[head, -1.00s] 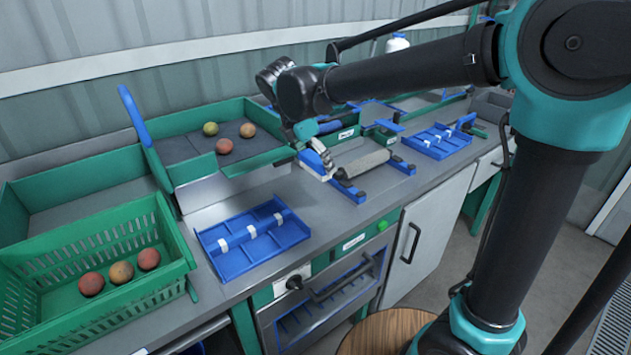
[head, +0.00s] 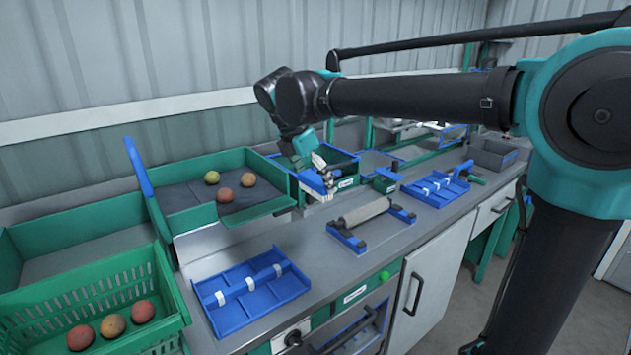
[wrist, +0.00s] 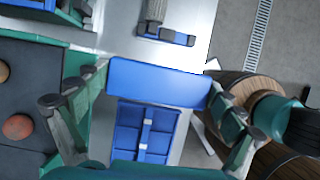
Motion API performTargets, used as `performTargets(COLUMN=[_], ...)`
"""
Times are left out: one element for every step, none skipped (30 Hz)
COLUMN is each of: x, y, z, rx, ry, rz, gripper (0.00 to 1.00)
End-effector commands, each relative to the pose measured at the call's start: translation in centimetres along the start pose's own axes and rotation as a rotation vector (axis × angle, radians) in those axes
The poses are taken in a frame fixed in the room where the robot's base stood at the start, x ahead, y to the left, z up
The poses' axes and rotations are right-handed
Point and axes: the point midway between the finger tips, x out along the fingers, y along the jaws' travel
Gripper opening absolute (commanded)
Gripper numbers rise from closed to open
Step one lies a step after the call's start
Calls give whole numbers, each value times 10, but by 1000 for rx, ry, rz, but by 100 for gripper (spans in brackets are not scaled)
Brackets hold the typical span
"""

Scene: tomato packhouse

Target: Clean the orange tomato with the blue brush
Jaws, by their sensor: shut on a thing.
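My gripper (head: 322,172) is above the counter, near the right end of the green sorting tray (head: 170,229). It is shut on a blue brush (wrist: 158,82), whose blue block spans between the fingers in the wrist view; pale bristles show under it in the head view. Three tomatoes sit in the tray: a yellow-green one (head: 211,177), a reddish one (head: 224,195) and an orange one (head: 248,179). A green crate (head: 95,285) at front left holds three more: a reddish one (head: 80,338), an orange one (head: 112,326) and another reddish one (head: 143,311).
A grey roller (head: 365,212) on blue supports lies on the counter. A blue divided tray (head: 250,300) stands in front, and another (head: 435,189) is farther right. The counter between roller and front divided tray is clear.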

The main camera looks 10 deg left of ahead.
Motion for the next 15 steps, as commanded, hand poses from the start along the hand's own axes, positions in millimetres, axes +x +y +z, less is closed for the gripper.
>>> performTargets(x=[0,0,0,0,-1,-2,-3,-4,-6,-7,-8,-10,-11,-12,-13], y=[0,0,0,-1,-1,-3,-4,-6,-8,-10,-12,-15,-17,-18,-21], z=[0,0,0,-1,-2,-3,-5,-7,-9,-10,-12,-14,-16,-18,-20], rx=[0,0,0,0,-1,-1,-2,-2,-2,-2,-2,-2,-2,-2,-2], ry=[0,0,0,0,0,0,0,0,0,0,0,0,0,0,0], rz=[0,0,0,0,0,1,1,1,1,1,1,1,1,1,1], gripper=[72,71,71,71,71,71,71,71,71,71,71,71,71,71,71])
